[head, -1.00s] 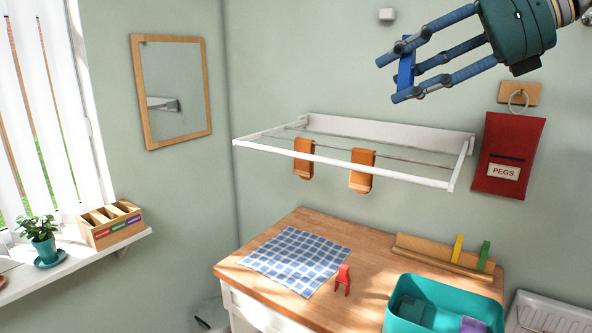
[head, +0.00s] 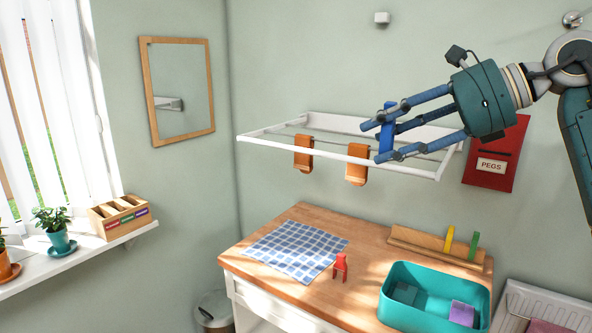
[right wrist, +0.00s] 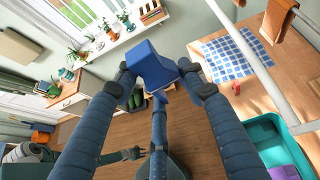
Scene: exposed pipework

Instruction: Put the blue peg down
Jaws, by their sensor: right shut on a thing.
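My right gripper (head: 378,142) is shut on the blue peg (head: 387,128), which stands roughly upright between its fingertips. In the head view they overlap the right part of the white wall rack (head: 300,155); I cannot tell whether they touch it. The right wrist view shows the blue peg (right wrist: 150,66) between the fingertips, high above the floor. What looks like my left gripper (right wrist: 130,155) shows small and dark low in that view; its jaws are unclear. A red peg (head: 340,266) stands on the wooden worktop (head: 245,262) beside the blue checked cloth (head: 297,250).
A teal tub (head: 432,325) holds a purple thing (head: 461,313). A wooden strip (head: 410,240) behind it carries a yellow peg (head: 449,240) and a green peg (head: 474,245). A red PEGS pouch (head: 500,148) hangs at right.

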